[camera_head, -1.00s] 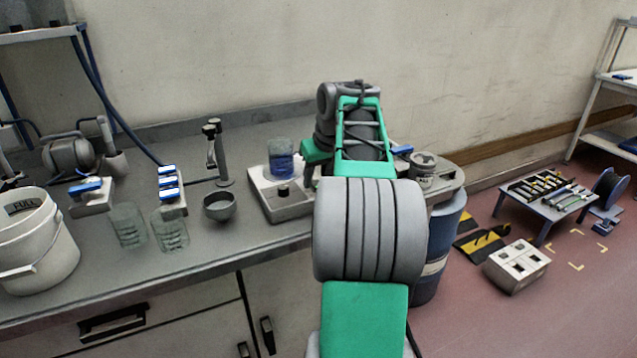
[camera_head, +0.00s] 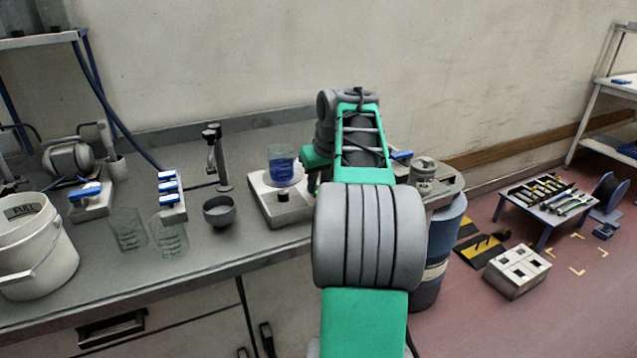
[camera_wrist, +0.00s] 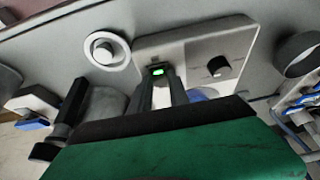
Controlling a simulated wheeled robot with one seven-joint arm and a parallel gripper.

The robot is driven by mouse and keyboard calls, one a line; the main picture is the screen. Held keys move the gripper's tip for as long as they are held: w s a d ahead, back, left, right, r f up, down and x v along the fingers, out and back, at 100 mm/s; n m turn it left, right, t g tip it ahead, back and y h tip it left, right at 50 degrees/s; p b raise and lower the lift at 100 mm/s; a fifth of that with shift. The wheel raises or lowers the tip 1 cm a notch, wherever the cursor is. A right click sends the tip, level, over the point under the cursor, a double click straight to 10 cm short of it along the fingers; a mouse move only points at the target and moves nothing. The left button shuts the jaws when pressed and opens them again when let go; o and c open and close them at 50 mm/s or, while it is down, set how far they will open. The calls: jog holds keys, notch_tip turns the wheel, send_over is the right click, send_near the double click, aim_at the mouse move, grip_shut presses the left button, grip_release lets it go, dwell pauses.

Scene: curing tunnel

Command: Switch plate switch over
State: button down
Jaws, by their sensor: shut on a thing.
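The hot plate (camera_head: 257,203) is a pale box on the bench with a black knob (camera_head: 283,195) on its front. A beaker of blue liquid (camera_head: 281,168) stands on it. In the wrist view, the plate's face (camera_wrist: 215,42) shows the knob (camera_wrist: 218,66) and, left of it, a small switch lit green (camera_wrist: 158,71). My gripper (camera_wrist: 160,75) has its dark fingers at this switch and appears shut on it. The fingers partly cover the switch, so its tilt cannot be told. In the head view my green and grey arm hides my gripper.
A grey bowl (camera_head: 219,210), a stand (camera_head: 217,160), clear jars (camera_head: 168,235) and a blue-switched strip (camera_head: 170,195) lie left of the plate. A white bucket (camera_head: 35,245) is at far left. A blue drum (camera_head: 437,255) stands right of my arm.

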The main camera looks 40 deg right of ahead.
jog(key=r+g+p, duration=0.1)
jog(key=p, duration=0.3)
jog(key=shift+w, duration=0.15)
jog(key=shift+w+r+g+p, duration=0.1)
jog(key=shift+g+p, duration=0.2)
jog(key=shift+p, duration=0.55)
jog(key=shift+w+d+f+g+y+p, duration=0.1)
jog(key=shift+w+f+g+y+p, duration=0.2)
jog(key=shift+p, duration=0.8)
jog(key=shift+s+f, duration=0.15)
jog(key=shift+f, duration=0.05)
jog(key=c, duration=1.2)
grip_release()
jog(key=shift+c, duration=0.2)
